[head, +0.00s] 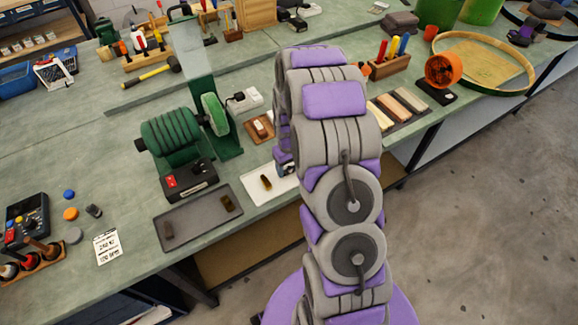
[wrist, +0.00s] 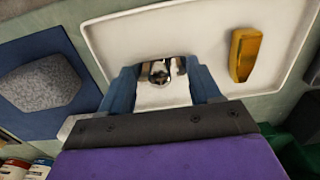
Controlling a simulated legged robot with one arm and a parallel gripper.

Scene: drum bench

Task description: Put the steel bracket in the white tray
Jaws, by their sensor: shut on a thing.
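My gripper (wrist: 162,78) has two blue fingers in the wrist view and is shut on a small shiny steel piece, which looks like the steel bracket (wrist: 159,71). The bracket is partly hidden between the fingers. Behind it lies the white tray (wrist: 212,28), which fills the upper middle of the wrist view. A brass-coloured piece (wrist: 244,54) lies in the tray, right of my gripper. I cannot tell whether the bracket touches the tray. In the head view the white tray (head: 252,188) stands left of my arm, which hides most of my gripper and the bracket.
A dark grey tray (head: 197,230) with two small dark pieces lies left of the white tray. A green machine (head: 170,140) stands behind them. In the wrist view a grey lump (wrist: 42,84) lies on a blue surface (wrist: 82,104) left of the tray.

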